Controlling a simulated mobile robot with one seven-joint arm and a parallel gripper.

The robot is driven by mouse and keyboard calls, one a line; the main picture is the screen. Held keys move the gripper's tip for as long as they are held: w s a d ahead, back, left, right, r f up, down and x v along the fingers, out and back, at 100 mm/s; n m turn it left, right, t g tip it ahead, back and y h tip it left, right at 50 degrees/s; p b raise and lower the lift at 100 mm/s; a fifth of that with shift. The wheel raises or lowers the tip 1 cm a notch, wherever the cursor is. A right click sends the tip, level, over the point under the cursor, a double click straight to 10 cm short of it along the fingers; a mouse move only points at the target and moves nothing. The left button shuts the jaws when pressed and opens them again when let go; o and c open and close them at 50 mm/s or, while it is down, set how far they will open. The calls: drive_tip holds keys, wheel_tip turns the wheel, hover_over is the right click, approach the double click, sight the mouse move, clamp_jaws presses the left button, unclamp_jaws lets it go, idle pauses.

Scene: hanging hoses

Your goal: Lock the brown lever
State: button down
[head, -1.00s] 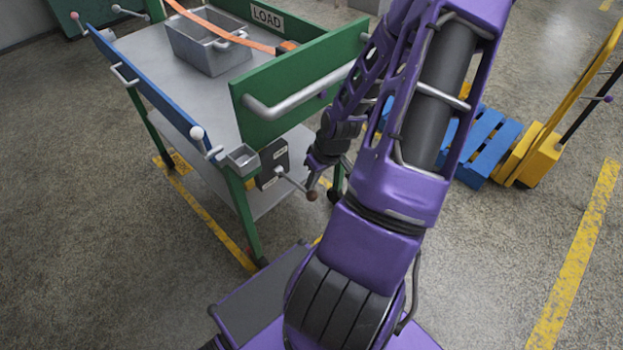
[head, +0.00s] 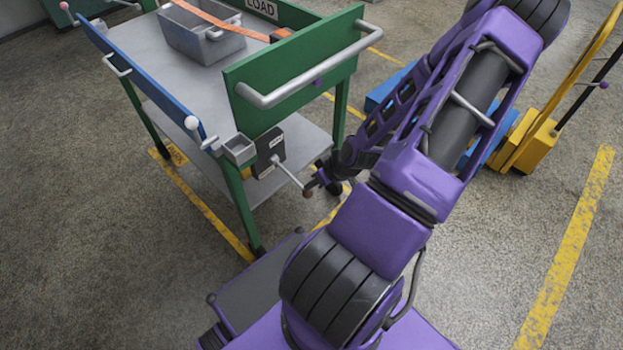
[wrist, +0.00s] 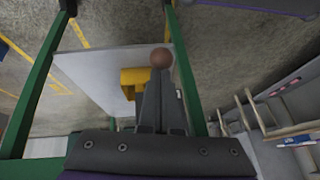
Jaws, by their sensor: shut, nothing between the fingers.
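The brown lever is a thin metal rod ending in a brown ball knob (head: 308,193). It comes out of a dark lock box (head: 269,152) on the cart's near end, pointing down and right. My gripper (head: 322,183) is at the knob, just right of it in the head view. In the wrist view the knob (wrist: 161,58) shows at the tips of my closed fingers (wrist: 158,92). Nothing is held between the fingers. The fingers look close to the knob or touching it; I cannot tell which. Most of the rod is hidden in the wrist view.
The green cart frame (head: 290,70) has a silver handle (head: 310,68) above the lever. A grey bin (head: 198,38) with an orange strap sits on the cart. A yellow trolley (head: 535,140) stands at the right. Open floor lies left of the cart.

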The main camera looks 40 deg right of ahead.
sight(312, 192)
drive_tip(key=shift+w+f+b, duration=0.1)
drive_tip(key=shift+f+b, duration=0.65)
drive_tip(key=shift+f, duration=1.25)
